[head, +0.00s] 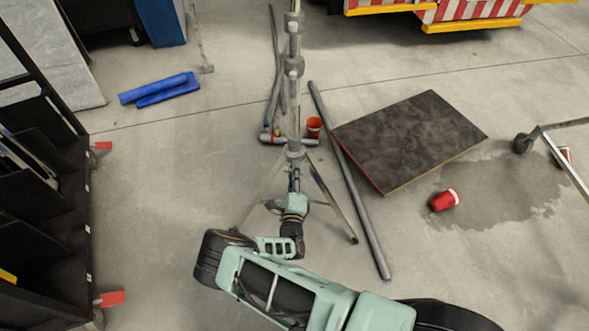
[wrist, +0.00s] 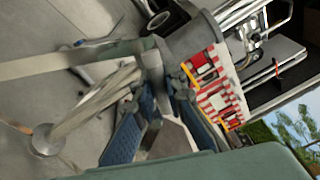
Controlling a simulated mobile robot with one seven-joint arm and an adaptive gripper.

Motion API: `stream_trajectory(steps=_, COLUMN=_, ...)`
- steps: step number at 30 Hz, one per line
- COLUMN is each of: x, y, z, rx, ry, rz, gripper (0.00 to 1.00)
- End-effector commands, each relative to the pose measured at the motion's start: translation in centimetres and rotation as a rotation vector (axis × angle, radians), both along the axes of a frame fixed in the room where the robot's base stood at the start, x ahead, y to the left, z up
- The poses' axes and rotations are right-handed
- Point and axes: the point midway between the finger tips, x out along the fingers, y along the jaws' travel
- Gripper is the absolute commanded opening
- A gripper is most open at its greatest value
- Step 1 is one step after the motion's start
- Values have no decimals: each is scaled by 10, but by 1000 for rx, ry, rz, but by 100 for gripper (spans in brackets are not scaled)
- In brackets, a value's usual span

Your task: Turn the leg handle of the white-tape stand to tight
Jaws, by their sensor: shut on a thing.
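The grey metal stand (head: 294,100) rises upright in the middle of the head view, with its legs spread on the concrete floor. No white tape can be made out on it. My gripper (head: 294,182) is low at the stand, just below the collar where the legs meet. In the wrist view my gripper (wrist: 158,88) has its blue-padded fingers closed in against the stand's leg joint (wrist: 152,62). It is shut on the leg handle, which the fingers mostly hide. A stand leg (wrist: 95,108) runs to the lower left there. The handle's exact angle cannot be told.
A loose pole (head: 350,180) and a dark board (head: 410,140) lie right of the stand. Red cups (head: 445,200) and (head: 314,127) are on the floor nearby. A black cart (head: 45,200) stands at left. Blue rolls (head: 160,89) lie farther back.

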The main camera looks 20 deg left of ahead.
Motion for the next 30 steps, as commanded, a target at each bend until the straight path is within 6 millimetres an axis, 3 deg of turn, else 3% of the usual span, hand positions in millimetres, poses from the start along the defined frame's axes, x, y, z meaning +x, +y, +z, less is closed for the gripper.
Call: stream_trajectory(steps=30, x=0, y=3, z=0, rx=882, ry=233, rz=2, gripper=0)
